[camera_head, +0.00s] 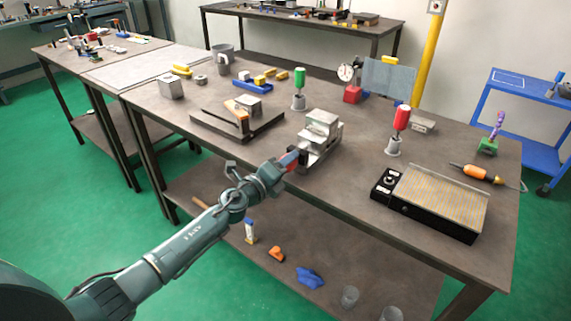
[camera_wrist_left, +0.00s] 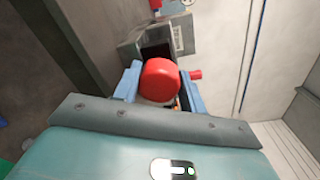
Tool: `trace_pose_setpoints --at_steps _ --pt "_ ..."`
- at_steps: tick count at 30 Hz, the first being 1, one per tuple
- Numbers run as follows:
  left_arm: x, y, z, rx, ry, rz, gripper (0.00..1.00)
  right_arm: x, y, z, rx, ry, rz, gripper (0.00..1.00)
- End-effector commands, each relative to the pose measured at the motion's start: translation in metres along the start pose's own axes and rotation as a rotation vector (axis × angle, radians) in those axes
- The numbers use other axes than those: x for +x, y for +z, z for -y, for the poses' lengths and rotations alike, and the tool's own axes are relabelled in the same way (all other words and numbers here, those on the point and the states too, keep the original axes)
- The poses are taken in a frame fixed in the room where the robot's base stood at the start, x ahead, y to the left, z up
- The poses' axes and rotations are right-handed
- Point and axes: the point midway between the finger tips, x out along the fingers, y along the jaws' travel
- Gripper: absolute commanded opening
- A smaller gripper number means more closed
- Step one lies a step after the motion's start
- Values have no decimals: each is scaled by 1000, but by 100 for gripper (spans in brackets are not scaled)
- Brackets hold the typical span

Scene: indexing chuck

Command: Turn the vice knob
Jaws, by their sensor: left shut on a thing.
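The grey metal vice (camera_head: 320,128) stands on the front edge of the brown workbench. Its red knob (camera_wrist_left: 160,80) shows large in the left wrist view, at the vice's near end. My left gripper (camera_head: 289,160) reaches in from the lower left in the head view and meets the vice's near end. Its blue fingers, also in the left wrist view (camera_wrist_left: 160,88), lie on both sides of the red knob and are shut on it. In the head view the gripper hides most of the knob. My right gripper is not in view.
Left of the vice is a dark flat plate (camera_head: 208,126) with a block on it. To its right are a red-handled tool (camera_head: 402,119) on a stand and a black box with a ribbed top (camera_head: 440,200). A green-handled tool (camera_head: 299,78) stands behind.

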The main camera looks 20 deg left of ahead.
Motion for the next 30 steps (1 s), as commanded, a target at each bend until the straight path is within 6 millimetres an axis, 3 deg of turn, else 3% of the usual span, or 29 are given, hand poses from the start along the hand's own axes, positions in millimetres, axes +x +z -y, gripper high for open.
trace_pose_setpoints --at_steps 30 --pt "0 -2 0 971 16 33 18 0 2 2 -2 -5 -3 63"
